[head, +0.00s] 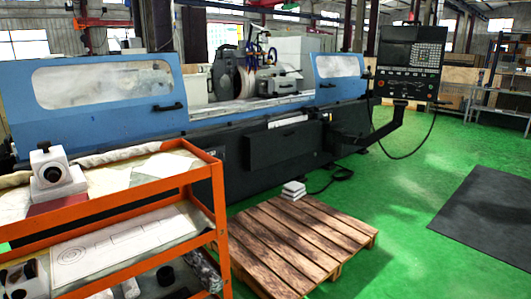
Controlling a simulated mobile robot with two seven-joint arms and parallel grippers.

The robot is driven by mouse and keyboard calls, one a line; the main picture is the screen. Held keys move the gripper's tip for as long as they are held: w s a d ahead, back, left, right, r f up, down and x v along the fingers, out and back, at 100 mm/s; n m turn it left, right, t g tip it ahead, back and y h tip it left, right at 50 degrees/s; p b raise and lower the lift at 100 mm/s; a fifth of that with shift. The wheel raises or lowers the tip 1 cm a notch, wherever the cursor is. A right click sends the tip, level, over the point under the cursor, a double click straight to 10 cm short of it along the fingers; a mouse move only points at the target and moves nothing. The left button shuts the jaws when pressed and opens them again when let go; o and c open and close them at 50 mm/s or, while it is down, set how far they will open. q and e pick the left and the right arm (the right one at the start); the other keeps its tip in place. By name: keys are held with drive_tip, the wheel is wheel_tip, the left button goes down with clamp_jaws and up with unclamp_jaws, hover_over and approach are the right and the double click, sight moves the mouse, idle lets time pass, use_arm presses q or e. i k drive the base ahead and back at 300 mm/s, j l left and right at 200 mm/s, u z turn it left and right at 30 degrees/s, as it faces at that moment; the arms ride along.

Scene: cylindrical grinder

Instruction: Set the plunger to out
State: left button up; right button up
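I cannot make out for sure which part is the plunger. A pale block-like device with dark round knobs (54,173) stands on the top shelf of the orange cart at the left. A dark round part shows on its front and a small dark knob on its top. Whether either is the plunger, and whether it is in or out, cannot be told. The blue cylindrical grinder (107,111) stands behind, with its wheel area open in the middle. Neither of my grippers is in view.
The orange cart (217,200) fills the lower left, with papers and small parts on its shelves. A wooden pallet (290,245) lies on the green floor. A control panel (408,62) hangs at the grinder's right. A dark mat (490,215) lies at right; floor between is clear.

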sight(53, 176)
drive_tip(key=u, duration=1.35)
